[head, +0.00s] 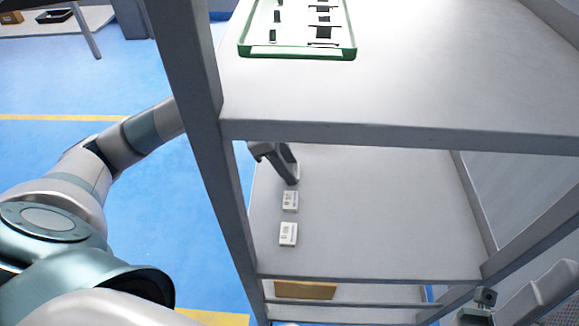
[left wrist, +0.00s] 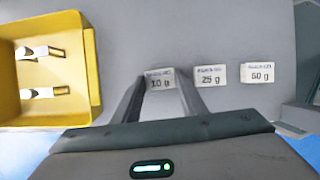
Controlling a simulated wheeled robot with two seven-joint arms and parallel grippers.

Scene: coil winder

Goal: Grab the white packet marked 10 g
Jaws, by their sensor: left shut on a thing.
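The white packet marked 10 g (left wrist: 160,79) stands on the grey shelf between the two fingers of my left gripper (left wrist: 160,88) in the left wrist view. The fingers are shut on its sides, and its label faces the camera. In the head view my left gripper (head: 285,172) reaches in under the upper shelf, and the 10 g packet is hidden behind it. A white packet marked 25 g (left wrist: 210,75) stands just right of the right finger.
A third white packet (left wrist: 257,72), its label blurred, stands further right. A yellow bin (left wrist: 91,70) with metal parts is close on the left. In the head view, the upper shelf (head: 420,85) bears a green tray (head: 300,52), and a rack post (head: 205,140) stands beside my left arm.

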